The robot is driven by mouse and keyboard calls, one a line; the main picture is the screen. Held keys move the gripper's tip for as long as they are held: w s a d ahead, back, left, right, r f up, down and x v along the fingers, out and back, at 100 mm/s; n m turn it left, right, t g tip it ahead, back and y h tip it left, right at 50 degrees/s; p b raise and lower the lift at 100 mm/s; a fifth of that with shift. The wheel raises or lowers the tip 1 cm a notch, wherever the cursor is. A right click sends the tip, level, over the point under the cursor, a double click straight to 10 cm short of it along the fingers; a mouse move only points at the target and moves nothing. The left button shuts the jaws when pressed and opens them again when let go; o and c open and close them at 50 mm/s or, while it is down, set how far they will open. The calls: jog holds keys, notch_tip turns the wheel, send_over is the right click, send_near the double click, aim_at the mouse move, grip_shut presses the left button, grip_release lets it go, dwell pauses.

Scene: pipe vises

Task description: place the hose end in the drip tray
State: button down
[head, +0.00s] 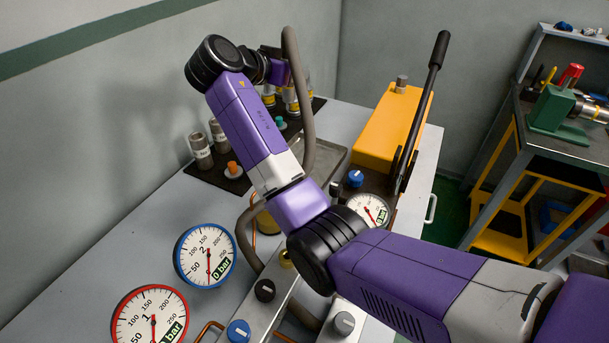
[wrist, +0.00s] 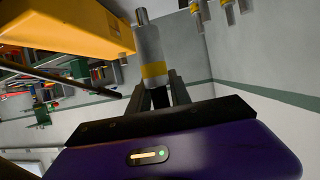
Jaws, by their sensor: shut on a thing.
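The hose end (wrist: 149,52) is a grey metal cylinder with a yellow band and a thinner tip. In the wrist view it sits between the fingers of my gripper (wrist: 162,98), which is shut on it. The drip tray appears to be the shallow grey tray (head: 332,157) on the bench, partly covered by my arm and the hose. The held end is apart from any surface in the wrist view.
A yellow pump box (head: 392,128) with a black lever (head: 428,90) stands right of the tray. Fittings (head: 198,150) stand on a black mat (head: 230,178) at the back. Gauges (head: 205,255) and a valve block fill the front. A workbench (head: 555,135) stands at right.

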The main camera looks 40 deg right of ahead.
notch_tip(320, 180, down, 20)
jog(key=shift+f+p, duration=0.1)
jog(key=shift+p, duration=1)
jog(key=shift+f, duration=0.15)
jog(key=c, duration=1.2)
grip_release()
jog(key=shift+a+r, duration=0.15)
jog(key=shift+r, duration=0.1)
jog(key=p+v, duration=0.2)
jog(key=v, duration=0.9)
jog(key=shift+s+a+r, duration=0.1)
jog(key=shift+s+a, duration=0.05)
jog(key=shift+a, duration=0.15)
jog(key=shift+p, duration=0.3)
